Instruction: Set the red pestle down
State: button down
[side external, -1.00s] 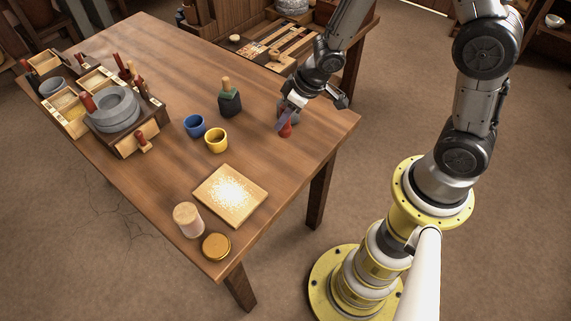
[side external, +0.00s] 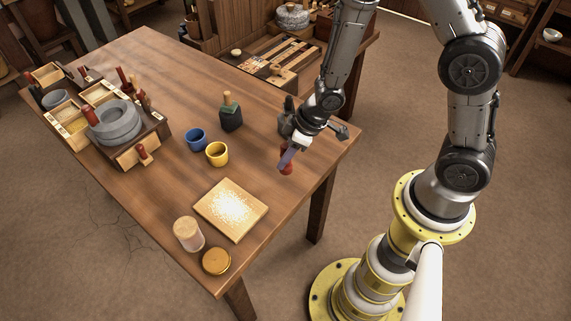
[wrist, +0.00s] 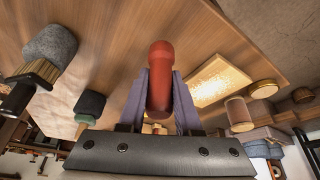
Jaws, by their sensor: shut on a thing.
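The red pestle (side external: 286,160) is upright or nearly so over the right part of the table, near its right edge. My gripper (side external: 285,154) is shut on it, with the purple fingers on either side. In the wrist view the pestle (wrist: 160,60) stands between the two fingers, its rounded red end pointing up the picture. I cannot tell whether its lower end touches the wooden table (side external: 160,80).
A dark grey tool (side external: 287,115) stands just behind my gripper. A dark bottle-like thing with a wooden top (side external: 231,115), a blue cup (side external: 196,138) and a yellow cup (side external: 217,153) stand to the left. A floury board (side external: 230,208) lies in front. Bare table surrounds the pestle.

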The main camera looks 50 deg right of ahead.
jog(key=shift+f, duration=1.85)
jog(key=shift+f, duration=0.15)
jog(key=c, duration=0.6)
grip_release()
